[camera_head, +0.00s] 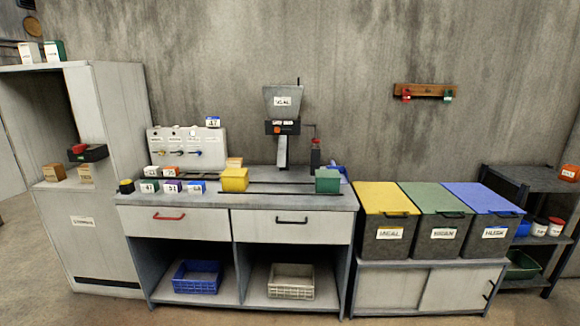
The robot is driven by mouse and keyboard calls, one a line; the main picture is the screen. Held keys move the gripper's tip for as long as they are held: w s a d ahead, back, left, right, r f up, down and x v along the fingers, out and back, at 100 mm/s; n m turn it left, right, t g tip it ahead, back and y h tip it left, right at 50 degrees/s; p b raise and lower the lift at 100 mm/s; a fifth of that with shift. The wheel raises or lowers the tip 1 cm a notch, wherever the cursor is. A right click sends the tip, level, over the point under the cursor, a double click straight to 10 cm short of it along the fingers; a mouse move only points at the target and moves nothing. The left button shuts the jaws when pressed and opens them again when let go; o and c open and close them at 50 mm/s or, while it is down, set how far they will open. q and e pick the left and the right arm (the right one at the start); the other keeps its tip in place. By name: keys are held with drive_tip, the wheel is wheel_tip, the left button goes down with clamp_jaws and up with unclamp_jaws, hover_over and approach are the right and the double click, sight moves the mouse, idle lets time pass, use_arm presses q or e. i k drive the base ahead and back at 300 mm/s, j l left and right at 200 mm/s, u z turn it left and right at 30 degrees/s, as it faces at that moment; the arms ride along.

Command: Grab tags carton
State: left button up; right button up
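I cannot tell which box is the tags carton; the labels are too small to read. Candidates are a tan box (54,172) and a paler tan box (85,173) on the left cabinet's middle shelf. A white-and-orange box (30,52) and a white-and-green box (55,51) stand on top of that cabinet. A small orange-topped box (234,162) stands on the bench behind a yellow block. An orange labelled box (570,172) sits on the right rack. Neither of my grippers is in view.
The grey bench (300,201) carries small labelled boxes, a yellow block (235,180), a green block (327,181) and a hopper machine (283,103). Lidded bins (387,236) stand to its right. A black tray (88,153) with a red item lies in the left cabinet.

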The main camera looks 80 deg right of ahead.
sight(231, 162)
drive_tip(key=z, duration=2.35)
